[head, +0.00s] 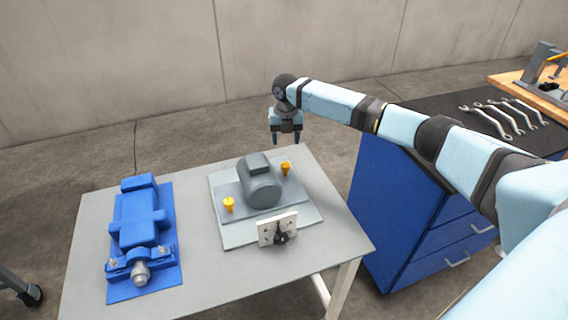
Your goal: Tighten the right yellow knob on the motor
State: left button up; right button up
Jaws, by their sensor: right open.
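A grey motor (261,184) sits on a grey base plate (230,236) on the table. The right yellow knob (285,168) stands upright on the plate just right of the motor. The left yellow knob (229,204) stands at the motor's front left. My right gripper (286,140) points down beyond the table's back edge, above and behind the right knob in the picture. It is open and empty, its two fingers apart, and it does not touch the knob. My left gripper is not in view.
A blue vise-like machine (139,222) lies on the table's left (195,271). A pale bracket with a black knob (277,229) stands at the plate's front. A blue cabinet (393,215) with several wrenches (505,115) on top is at the right, under my right arm.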

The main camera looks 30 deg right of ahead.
aim_at(286, 164)
notch_tip(286, 164, down, 11)
jog(key=shift+r+b, duration=0.2)
jog(key=shift+b, duration=0.1)
jog(key=c, duration=0.9)
